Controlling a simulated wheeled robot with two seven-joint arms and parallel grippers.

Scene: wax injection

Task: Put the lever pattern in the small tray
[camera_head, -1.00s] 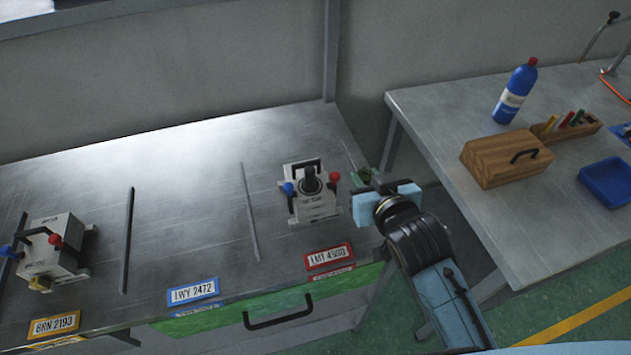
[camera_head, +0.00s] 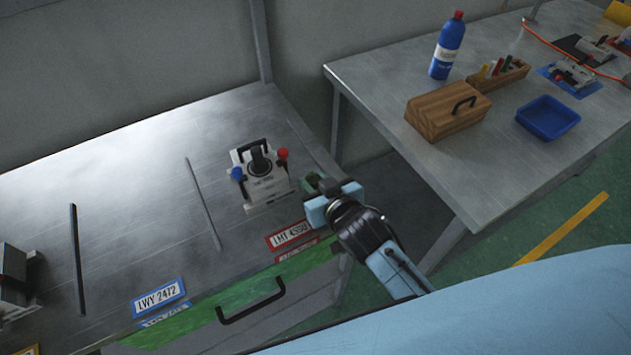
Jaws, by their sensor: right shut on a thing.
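My right gripper (camera_head: 322,190) is over the right end of the near metal bench, shut on a small dark green piece, which looks like the lever pattern (camera_head: 311,181). The fingers hide much of the piece, so its full shape cannot be made out. The small blue tray (camera_head: 548,118) sits on the other table at the right, apart from the gripper and beyond it. Its visible inside looks empty. My left gripper is not in view.
A wooden box (camera_head: 447,115) and a blue bottle (camera_head: 447,46) stand left of the tray, with a pen holder (camera_head: 498,78) behind. A mould with red and blue knobs (camera_head: 262,178) stands on the near bench (camera_head: 130,190). A gap separates the bench from the table (camera_head: 440,170).

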